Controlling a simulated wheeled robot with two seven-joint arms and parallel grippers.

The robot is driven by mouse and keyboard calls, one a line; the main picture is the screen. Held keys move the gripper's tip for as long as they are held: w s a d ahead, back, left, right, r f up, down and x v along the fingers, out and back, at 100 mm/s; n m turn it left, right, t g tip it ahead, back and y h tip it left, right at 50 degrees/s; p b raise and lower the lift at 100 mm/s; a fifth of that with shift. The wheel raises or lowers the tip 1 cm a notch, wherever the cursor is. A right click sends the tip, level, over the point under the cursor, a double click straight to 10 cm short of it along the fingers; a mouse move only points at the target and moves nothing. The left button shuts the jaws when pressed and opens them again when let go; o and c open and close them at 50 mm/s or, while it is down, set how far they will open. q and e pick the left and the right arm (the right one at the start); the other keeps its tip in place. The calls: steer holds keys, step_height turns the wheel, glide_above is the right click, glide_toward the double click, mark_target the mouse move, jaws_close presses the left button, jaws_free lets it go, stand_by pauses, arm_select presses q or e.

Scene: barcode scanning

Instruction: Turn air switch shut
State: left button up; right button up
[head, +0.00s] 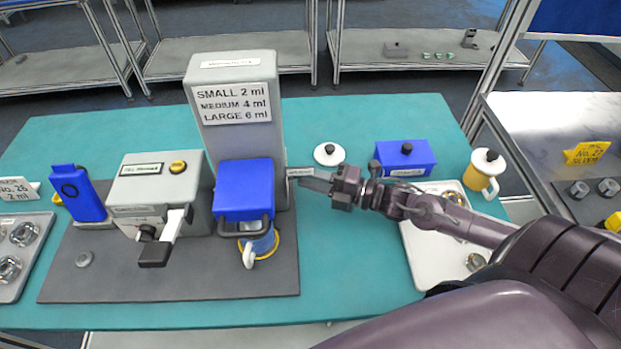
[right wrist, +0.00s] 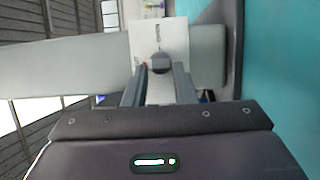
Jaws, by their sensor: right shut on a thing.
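The air switch is a small dark knob (right wrist: 161,64) on a white labelled plate (right wrist: 145,36) in the right wrist view. The plate shows in the head view as a small label (head: 300,171) on the right side of the tall grey machine (head: 232,62). My right gripper (head: 308,182) reaches in from the right against that side. It is shut on the knob, which sits between the fingertips (right wrist: 160,80) in the wrist view. In the head view the fingers hide the knob. My left gripper is not in view.
A blue-topped unit (head: 244,188) with a black handle stands in front of the tall machine, left of my gripper. A grey grinder (head: 190,190) is further left. A white lid (head: 329,154), blue box (head: 404,157), yellow mug (head: 478,178) and white tray (head: 418,248) lie around my right arm.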

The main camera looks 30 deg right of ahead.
steer(key=o, duration=1)
steer(key=shift+s, duration=0.1)
steer(key=shift+v, duration=3.85)
steer(key=shift+f, duration=0.1)
